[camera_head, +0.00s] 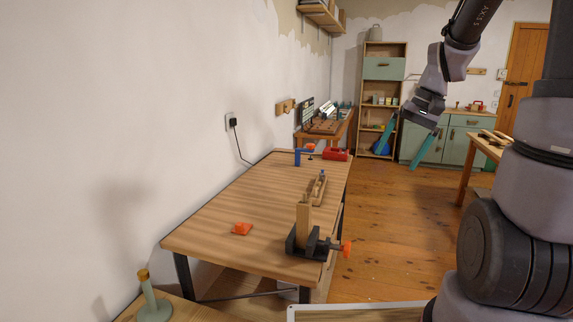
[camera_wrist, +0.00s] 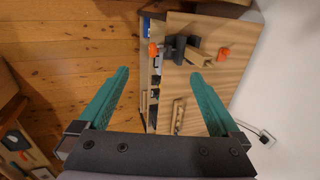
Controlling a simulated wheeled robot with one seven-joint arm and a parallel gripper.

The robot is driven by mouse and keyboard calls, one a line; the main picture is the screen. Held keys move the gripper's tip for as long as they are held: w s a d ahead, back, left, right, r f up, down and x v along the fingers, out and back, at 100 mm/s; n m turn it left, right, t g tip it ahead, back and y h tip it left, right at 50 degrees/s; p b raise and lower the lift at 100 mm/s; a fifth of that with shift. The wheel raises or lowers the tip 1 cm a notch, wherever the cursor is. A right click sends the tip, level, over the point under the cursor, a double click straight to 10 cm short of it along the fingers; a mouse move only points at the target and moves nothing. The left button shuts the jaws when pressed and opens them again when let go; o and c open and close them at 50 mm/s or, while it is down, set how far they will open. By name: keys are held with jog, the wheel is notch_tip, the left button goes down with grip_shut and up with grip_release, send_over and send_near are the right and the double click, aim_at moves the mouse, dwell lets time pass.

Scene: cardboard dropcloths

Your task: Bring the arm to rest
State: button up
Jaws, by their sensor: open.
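My gripper (camera_head: 404,144) hangs in the air at the upper right of the head view, beyond and to the right of the workbench. Its two teal fingers are spread apart with nothing between them. In the wrist view my gripper (camera_wrist: 160,88) is also open and empty, with the wooden floor and the bench edge showing past the fingers. The arm is raised and bent, clear of the bench and touching nothing that I can see.
The workbench (camera_head: 220,205) carries a dark vise (camera_head: 306,243) with a wooden block, an orange piece (camera_head: 242,229), a wooden plane (camera_head: 318,188), a blue clamp (camera_head: 298,157) and a red box (camera_head: 335,154). A shelf (camera_head: 384,62) and green cabinets (camera_head: 459,135) stand behind. Open floor (camera_head: 390,220) lies right of the bench.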

jog(key=s+a+r+t+h, duration=0.1)
jog(key=s+r+t, duration=0.5)
jog(key=s+r, duration=0.6)
jog(key=shift+s+a+r+h, duration=0.25)
jog(key=shift+a+r, duration=0.25)
jog(key=shift+a, duration=0.4)
jog(key=shift+w, duration=0.1)
